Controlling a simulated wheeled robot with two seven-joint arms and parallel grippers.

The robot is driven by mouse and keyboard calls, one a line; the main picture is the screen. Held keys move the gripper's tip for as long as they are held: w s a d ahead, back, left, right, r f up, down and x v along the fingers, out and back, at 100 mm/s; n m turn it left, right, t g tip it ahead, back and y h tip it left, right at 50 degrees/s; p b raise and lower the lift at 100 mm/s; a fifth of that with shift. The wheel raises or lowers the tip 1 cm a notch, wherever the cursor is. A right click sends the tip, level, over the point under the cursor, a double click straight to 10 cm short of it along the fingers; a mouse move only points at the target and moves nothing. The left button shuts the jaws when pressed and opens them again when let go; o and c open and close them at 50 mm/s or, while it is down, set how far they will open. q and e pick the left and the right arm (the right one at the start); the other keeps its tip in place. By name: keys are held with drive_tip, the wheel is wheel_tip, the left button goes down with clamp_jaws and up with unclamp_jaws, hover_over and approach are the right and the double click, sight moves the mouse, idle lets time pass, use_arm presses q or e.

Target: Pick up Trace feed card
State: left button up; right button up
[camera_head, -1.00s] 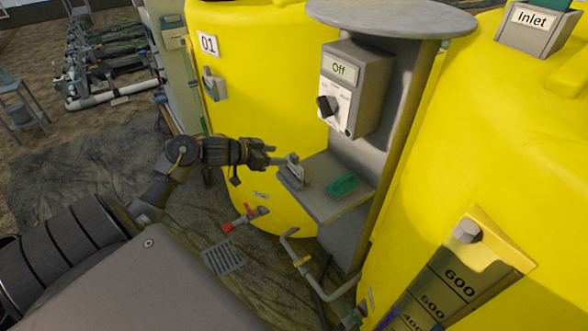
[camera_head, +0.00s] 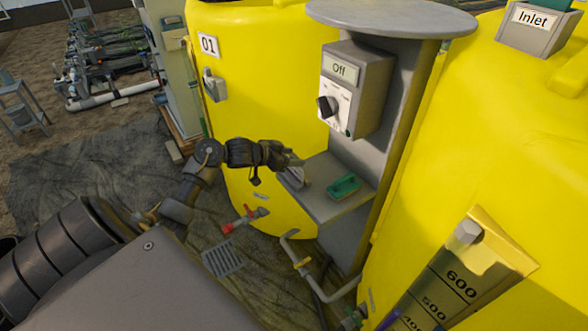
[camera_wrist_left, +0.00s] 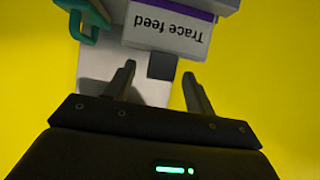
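The Trace feed card (camera_wrist_left: 168,38) is white with a purple stripe, and its lettering is upside down in the left wrist view. A dark grey tab (camera_wrist_left: 162,66) shows at its near edge. In the head view the card (camera_head: 295,178) is small and partly covered by my gripper, at the left end of the grey shelf (camera_head: 325,207). My left gripper (camera_wrist_left: 159,72) is open, its fingers on either side of the tab with gaps visible; it also shows in the head view (camera_head: 291,164). My right gripper is not in view.
A green holder or card (camera_head: 343,187) lies on the shelf to the right; a teal piece (camera_wrist_left: 84,22) shows beside the card in the wrist view. A control box marked Off (camera_head: 355,88) hangs above the shelf. Yellow tanks (camera_head: 265,60) stand on both sides.

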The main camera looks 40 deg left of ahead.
use_arm(q)
clamp_jaws()
